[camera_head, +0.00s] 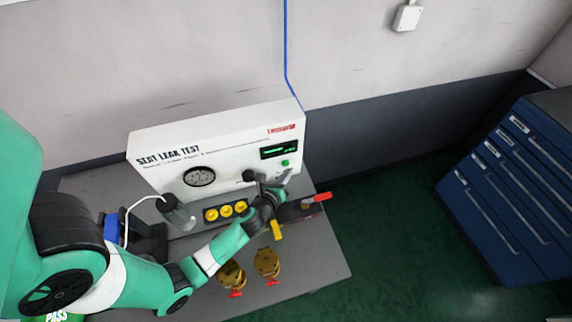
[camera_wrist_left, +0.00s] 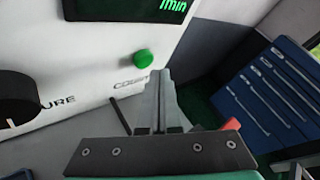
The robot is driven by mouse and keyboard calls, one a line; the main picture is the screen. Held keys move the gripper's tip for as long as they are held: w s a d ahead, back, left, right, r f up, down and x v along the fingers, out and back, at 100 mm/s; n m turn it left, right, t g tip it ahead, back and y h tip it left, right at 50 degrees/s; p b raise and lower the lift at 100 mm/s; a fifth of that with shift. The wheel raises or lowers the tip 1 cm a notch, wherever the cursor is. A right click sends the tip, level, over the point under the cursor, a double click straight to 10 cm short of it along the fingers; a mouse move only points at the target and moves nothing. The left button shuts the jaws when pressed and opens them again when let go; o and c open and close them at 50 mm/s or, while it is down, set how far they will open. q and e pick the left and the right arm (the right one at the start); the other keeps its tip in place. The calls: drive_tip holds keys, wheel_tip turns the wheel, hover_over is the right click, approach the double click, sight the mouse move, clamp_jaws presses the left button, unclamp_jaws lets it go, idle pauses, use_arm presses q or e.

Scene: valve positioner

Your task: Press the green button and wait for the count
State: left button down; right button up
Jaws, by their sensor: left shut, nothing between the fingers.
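The green button (camera_head: 285,163) is on the front of the white "SEAT LEAK TEST" panel (camera_head: 230,150), at its right, below a dark display (camera_head: 279,149) with green characters. In the left wrist view the green button (camera_wrist_left: 144,59) stands out from the panel, and the display (camera_wrist_left: 140,8) above it reads "1min". My left gripper (camera_head: 287,178) is just below the button in the head view. My right gripper is not in view.
A round gauge (camera_head: 200,176) and a black knob (camera_wrist_left: 25,100) are on the panel. Yellow caps (camera_head: 226,210), a red-handled valve (camera_head: 316,199) and brass valves (camera_head: 267,262) are on the grey bench (camera_head: 325,262). A blue drawer cabinet (camera_head: 510,190) stands right.

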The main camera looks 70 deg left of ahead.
use_arm(q)
drive_tip(key=shift+a, duration=0.1)
idle(0.7)
drive_tip(key=shift+a+p, duration=0.3)
drive_tip(key=shift+a+p, duration=0.3)
drive_tip(key=shift+a, duration=0.15)
idle(0.6)
drive_tip(key=shift+d, duration=0.1)
drive_tip(key=shift+d+b, duration=0.3)
drive_tip(key=shift+d, duration=0.45)
